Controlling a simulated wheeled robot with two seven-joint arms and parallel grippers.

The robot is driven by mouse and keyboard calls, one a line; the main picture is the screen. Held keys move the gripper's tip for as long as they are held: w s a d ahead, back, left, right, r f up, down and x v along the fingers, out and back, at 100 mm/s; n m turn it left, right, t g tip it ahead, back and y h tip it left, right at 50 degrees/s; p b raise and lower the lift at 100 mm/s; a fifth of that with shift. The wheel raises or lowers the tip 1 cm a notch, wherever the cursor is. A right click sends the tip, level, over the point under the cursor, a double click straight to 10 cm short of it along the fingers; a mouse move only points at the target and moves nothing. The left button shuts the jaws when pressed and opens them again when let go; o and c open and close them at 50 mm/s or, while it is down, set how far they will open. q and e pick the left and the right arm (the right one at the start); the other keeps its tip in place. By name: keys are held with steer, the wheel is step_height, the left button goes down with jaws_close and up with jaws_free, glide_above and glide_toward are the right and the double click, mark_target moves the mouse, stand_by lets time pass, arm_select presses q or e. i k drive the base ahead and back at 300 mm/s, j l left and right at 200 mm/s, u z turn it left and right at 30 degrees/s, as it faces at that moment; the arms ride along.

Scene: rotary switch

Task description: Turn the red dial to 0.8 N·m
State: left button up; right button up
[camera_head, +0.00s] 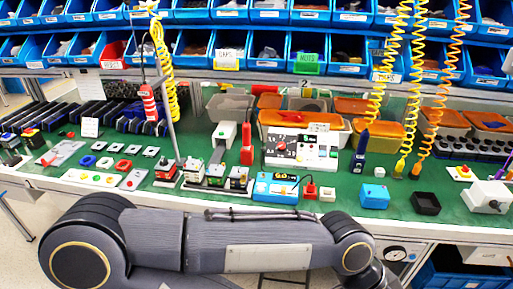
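A white instrument panel (326,161) stands upright at the middle of the green bench. It has a dark face on its upper left part, with a small red round dial (281,146) on it. The dial's pointer and scale marks are too small to read. One of my grey arms lies across the bottom of the view, in front of the bench and apart from the panel. Neither of my grippers shows.
A blue device (277,187) with a display sits in front of the panel. Orange bins (301,122) stand behind it, and coiled yellow cords hang at both sides. Small switches crowd the left.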

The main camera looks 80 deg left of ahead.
mark_target(281, 145)
steer(key=u, duration=2.35)
